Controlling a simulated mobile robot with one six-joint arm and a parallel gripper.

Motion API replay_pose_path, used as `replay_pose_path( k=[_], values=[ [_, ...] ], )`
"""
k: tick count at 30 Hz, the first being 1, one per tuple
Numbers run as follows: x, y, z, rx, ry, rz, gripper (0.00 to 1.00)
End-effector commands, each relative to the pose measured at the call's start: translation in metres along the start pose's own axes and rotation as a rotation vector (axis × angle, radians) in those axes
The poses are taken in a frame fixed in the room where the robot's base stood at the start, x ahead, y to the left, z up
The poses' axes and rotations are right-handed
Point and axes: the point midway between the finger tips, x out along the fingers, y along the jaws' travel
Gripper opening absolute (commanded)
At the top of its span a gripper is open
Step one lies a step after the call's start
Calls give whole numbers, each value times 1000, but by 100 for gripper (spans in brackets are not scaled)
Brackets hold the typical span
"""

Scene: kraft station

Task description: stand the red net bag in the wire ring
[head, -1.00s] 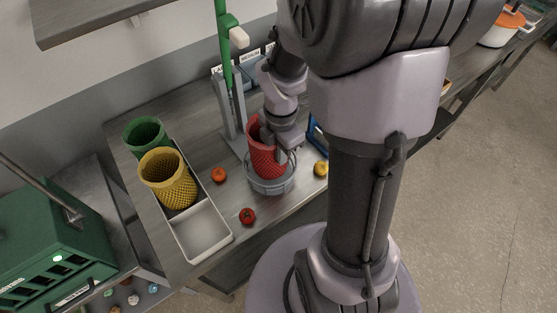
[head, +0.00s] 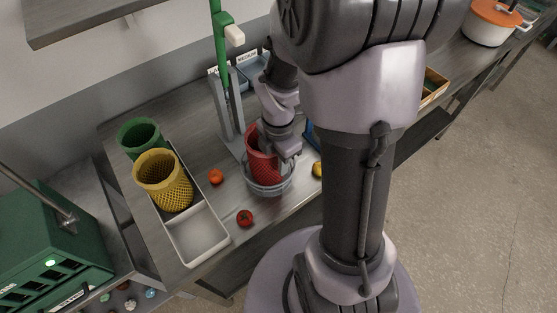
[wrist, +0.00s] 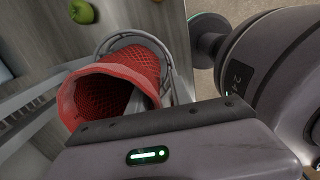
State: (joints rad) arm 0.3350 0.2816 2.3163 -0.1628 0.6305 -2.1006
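The red net bag (head: 263,156) stands in the wire ring (head: 268,187) on the bench, its open mouth up; it looks nearly upright. In the wrist view the bag (wrist: 112,88) shows its red rim and mesh, with the ring (wrist: 150,40) around its far lower end. My gripper (head: 286,150) is at the bag's upper right side. In the wrist view a grey finger part (wrist: 136,103) shows at the bag's mouth. The other finger is hidden, so I cannot tell whether the fingers pinch the bag's wall.
A tray (head: 200,238) at left holds a yellow net bag (head: 163,180) and a green one (head: 140,136). A tomato (head: 245,218) and an orange fruit (head: 215,177) lie left of the ring, a yellow fruit (head: 318,169) right. A grey post (head: 228,110) stands behind.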

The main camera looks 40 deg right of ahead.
Motion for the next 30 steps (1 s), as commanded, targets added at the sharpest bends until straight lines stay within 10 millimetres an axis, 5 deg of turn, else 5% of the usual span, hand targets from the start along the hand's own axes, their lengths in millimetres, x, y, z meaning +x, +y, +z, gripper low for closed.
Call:
replay_pose_path(
  k=[4,12,19,23,30],
  values=[
    [-23,1,0,0,-2,5,25],
    [-100,1,0,0,-2,4,25],
    [-132,0,-4,45,-2,16,25],
    [-174,-7,-42,473,36,140,25],
    [-240,-56,-126,1560,423,260,25]
  ],
)
